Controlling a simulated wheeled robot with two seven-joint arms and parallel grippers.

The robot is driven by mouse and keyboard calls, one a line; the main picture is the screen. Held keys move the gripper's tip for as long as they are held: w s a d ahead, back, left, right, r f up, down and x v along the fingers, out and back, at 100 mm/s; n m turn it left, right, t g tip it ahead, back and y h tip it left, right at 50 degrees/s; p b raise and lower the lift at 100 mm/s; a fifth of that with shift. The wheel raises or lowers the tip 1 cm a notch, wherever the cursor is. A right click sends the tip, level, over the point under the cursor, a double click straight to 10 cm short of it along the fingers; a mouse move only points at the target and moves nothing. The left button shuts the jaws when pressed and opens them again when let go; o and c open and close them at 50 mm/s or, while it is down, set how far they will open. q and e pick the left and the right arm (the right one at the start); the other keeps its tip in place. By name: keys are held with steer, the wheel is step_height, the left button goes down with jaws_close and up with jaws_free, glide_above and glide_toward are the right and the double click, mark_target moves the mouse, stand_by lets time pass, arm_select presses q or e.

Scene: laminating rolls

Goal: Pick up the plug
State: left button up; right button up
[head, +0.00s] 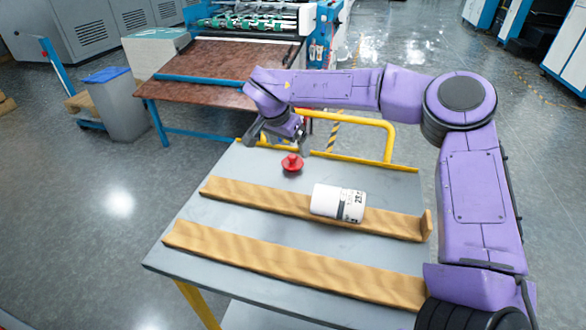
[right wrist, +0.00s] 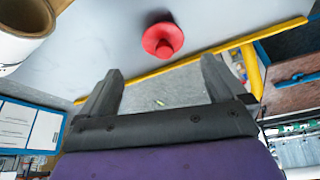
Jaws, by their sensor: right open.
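The red plug (head: 292,163) stands on the grey table top (head: 210,235), near its far edge. In the right wrist view the plug (right wrist: 163,40) lies beyond the fingertips, between their lines and apart from them. My right gripper (head: 277,143) is just left of and behind the plug in the head view, near the table's far edge. Its two fingers (right wrist: 160,80) are spread with nothing between them. My left gripper does not show in either view.
A white labelled roll (head: 338,203) lies across a wooden rail (head: 260,198); a second wooden rail (head: 290,266) runs in front. A yellow handle bar (head: 350,120) rises at the far edge. A brown-topped machine table (head: 215,68) stands behind.

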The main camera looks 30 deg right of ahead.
mark_target(293, 156)
steer(key=x, duration=0.8)
steer(key=shift+w, duration=0.35)
steer(key=c, duration=1.1)
